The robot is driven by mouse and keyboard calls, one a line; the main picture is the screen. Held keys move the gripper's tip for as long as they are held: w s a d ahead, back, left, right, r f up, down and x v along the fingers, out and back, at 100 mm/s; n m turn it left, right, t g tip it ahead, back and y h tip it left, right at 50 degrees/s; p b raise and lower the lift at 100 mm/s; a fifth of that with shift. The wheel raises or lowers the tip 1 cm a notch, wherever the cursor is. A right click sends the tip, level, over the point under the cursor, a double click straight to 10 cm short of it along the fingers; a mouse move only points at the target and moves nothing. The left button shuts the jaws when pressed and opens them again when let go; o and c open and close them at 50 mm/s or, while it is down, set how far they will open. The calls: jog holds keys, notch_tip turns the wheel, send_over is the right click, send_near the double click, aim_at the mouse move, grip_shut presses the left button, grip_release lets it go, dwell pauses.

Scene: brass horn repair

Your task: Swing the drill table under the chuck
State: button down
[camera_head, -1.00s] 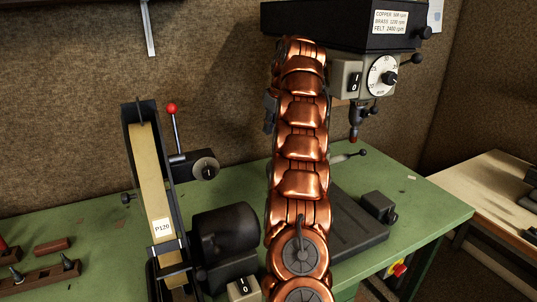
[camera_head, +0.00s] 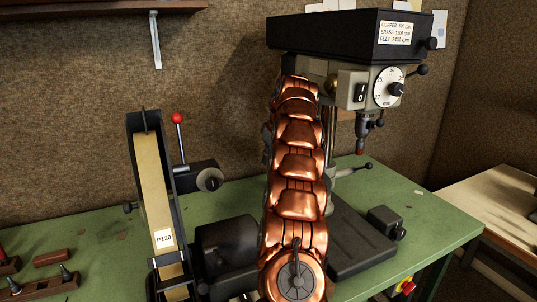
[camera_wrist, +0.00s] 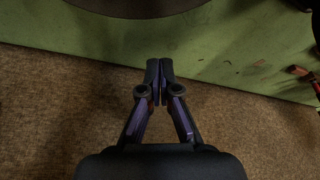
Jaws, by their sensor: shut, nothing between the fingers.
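The drill press head (camera_head: 345,38) stands at the back right of the green bench in the head view. Its chuck (camera_head: 362,128) hangs on the right, with a reddish tip below it. A lever with a dark knob (camera_head: 368,166) sticks out below the chuck, beside the column (camera_head: 329,180). The drill table is mostly hidden behind my copper arm. In the wrist view a dark rounded edge (camera_wrist: 140,8) lies at the top; I cannot tell whether it is the table. My gripper (camera_wrist: 159,66) is shut and empty, apart from that edge; the head view does not show it.
A belt sander (camera_head: 158,200) with a red-knobbed lever stands left of my arm. The drill's dark base (camera_head: 345,245) and a small block lie on the green bench (camera_head: 445,215). Wooden tool holders (camera_head: 45,285) sit at the left. A brown wall closes the back.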

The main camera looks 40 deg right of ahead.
jog(key=shift+s+d+f+p, duration=0.1)
jog(key=shift+s+f+p, duration=0.45)
jog(key=shift+s, duration=0.3)
jog(key=shift+s+f+p, duration=0.45)
jog(key=shift+s+p, duration=0.1)
jog(key=shift+s, duration=0.25)
jog(key=shift+s+f, duration=0.1)
jog(key=shift+s, duration=0.05)
jog(key=shift+s+a+b, duration=0.2)
jog(key=shift+s+b, duration=0.3)
jog(key=shift+b, duration=0.5)
jog(key=shift+s+a+b, duration=0.15)
jog(key=shift+s+b, duration=0.35)
jog(key=shift+s, duration=0.15)
